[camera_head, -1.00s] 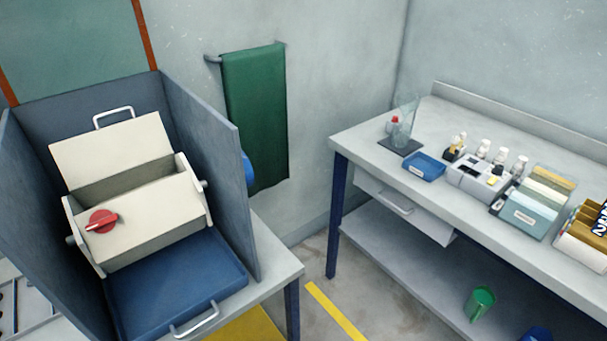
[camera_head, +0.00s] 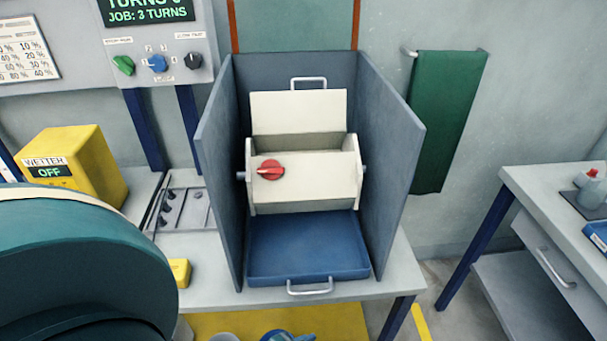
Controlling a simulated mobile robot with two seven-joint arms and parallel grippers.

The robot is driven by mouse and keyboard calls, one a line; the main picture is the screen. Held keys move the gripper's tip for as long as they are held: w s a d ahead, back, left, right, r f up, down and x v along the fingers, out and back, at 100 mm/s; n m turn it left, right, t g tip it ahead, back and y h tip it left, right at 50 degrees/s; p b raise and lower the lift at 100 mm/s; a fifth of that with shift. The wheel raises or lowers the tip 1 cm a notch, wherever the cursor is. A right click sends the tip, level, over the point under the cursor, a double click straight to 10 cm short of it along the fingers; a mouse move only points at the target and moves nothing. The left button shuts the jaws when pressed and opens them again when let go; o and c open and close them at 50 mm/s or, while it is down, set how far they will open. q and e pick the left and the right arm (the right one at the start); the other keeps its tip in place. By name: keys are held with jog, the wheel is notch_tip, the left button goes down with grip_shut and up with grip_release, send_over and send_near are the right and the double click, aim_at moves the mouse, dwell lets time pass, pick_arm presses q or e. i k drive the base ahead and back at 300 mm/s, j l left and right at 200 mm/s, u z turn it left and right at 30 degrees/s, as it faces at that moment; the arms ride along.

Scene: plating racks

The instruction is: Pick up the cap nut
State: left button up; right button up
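I cannot make out a cap nut for certain. A shallow grey tray (camera_head: 205,228) on the bench holds several small dark pieces (camera_head: 165,207), too small to identify. A cream barrel (camera_head: 320,185) with a red knob (camera_head: 270,170) sits between blue-grey side panels, its lid tilted up at the back. A blue drip tray (camera_head: 308,262) with a front handle lies below it. Neither of my grippers is in view.
A yellow wetter box (camera_head: 85,165) reading OFF stands at the left. A large teal rounded shape (camera_head: 80,265) hides the lower left. A green towel (camera_head: 445,120) hangs on the right wall. A second bench (camera_head: 525,190) is at the right.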

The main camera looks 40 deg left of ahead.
aim_at(199, 195)
jog(key=u, duration=1.9)
jog(key=i+j, duration=0.1)
jog(key=j, duration=0.3)
jog(key=i+j, duration=0.1)
jog(key=j, duration=0.3)
jog(key=i+j, duration=0.1)
jog(key=j, duration=0.3)
